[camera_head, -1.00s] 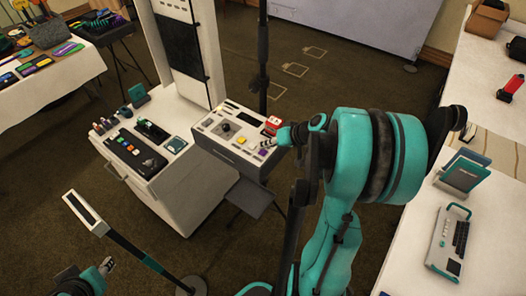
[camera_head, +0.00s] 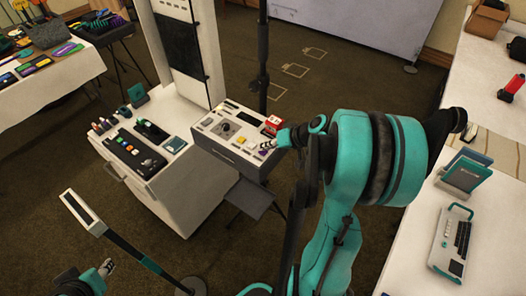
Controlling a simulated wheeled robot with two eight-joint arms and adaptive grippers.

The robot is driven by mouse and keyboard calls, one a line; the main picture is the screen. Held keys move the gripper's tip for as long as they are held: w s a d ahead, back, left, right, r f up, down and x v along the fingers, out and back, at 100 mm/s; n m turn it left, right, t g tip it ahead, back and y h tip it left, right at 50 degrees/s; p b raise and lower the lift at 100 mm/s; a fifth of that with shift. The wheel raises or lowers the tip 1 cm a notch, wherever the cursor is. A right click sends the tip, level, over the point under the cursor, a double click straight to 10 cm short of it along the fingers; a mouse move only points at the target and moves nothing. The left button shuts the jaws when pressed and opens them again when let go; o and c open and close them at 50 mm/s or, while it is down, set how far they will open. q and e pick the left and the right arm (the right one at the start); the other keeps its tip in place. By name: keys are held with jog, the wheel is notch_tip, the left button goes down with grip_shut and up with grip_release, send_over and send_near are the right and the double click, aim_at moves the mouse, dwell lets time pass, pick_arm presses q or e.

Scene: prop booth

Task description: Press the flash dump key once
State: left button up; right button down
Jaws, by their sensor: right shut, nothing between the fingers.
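The grey control box (camera_head: 232,142) stands on a stand at the centre, with a dark knob (camera_head: 226,127), a yellow key (camera_head: 241,140), a pale key and a red block (camera_head: 272,124) on its top. Key labels are too small to read, so I cannot tell which is the flash dump key. My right gripper (camera_head: 267,147) is shut and empty, with its tips over the right front part of the box top. I cannot tell whether they touch a key; the tips hide part of the panel. My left gripper (camera_head: 107,267) is low at the left, far from the box.
A white cabinet (camera_head: 185,185) left of the box carries a black panel of buttons (camera_head: 136,150) and small items. A dark pole (camera_head: 263,60) rises behind the box. A white table (camera_head: 410,245) is at the right.

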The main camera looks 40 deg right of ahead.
aim_at(265, 152)
jog(key=shift+f+b, duration=0.3)
jog(key=shift+r, duration=0.1)
dwell(0.4)
jog(key=shift+r+p, duration=0.7)
jog(key=shift+r, duration=0.05)
notch_tip(265, 152, up, 5)
jog(key=p, duration=0.4)
jog(key=shift+r, duration=0.1)
dwell(0.6)
